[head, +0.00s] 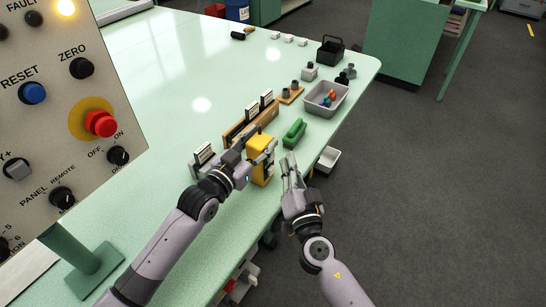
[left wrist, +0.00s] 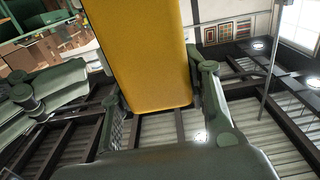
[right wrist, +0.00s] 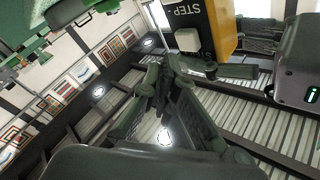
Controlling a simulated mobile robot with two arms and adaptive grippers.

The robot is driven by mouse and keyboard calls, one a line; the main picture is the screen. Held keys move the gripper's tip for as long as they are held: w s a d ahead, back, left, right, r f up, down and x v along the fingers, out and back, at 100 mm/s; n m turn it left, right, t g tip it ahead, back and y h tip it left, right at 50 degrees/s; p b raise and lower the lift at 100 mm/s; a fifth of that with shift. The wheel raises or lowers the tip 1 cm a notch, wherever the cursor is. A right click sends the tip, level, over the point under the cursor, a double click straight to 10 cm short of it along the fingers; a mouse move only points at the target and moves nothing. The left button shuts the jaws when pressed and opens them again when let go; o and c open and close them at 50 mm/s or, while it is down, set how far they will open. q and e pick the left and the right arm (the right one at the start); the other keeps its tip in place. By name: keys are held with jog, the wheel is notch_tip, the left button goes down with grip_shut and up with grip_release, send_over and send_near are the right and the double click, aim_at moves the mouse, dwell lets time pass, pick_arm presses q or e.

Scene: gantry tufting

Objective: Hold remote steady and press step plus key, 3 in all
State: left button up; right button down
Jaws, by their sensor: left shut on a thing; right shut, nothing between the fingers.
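The yellow remote (head: 261,146) stands near the right edge of the green table in the head view. My left gripper (head: 256,151) is shut on it from the left side. In the left wrist view the remote's plain yellow side (left wrist: 145,55) fills the space between the fingers. In the right wrist view the remote (right wrist: 219,20) shows a black face with the label "STEP+" and a light square key (right wrist: 188,40). My right gripper (head: 289,168) is shut and empty, to the right of the remote. Its fingertips (right wrist: 165,65) are just below the key; contact cannot be told.
A control panel (head: 50,120) stands at the left. Near the remote are a green-handled object (head: 294,132), a wooden rack (head: 237,131) with cards and a grey tray (head: 314,107) with small coloured parts. A white bin (head: 328,158) is beside the table edge.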

jog(key=s+d, duration=0.2)
jog(key=d, duration=0.1)
jog(key=shift+s+d, duration=0.3)
dwell(1.8)
pick_arm(q)
jog(key=o, duration=1.5)
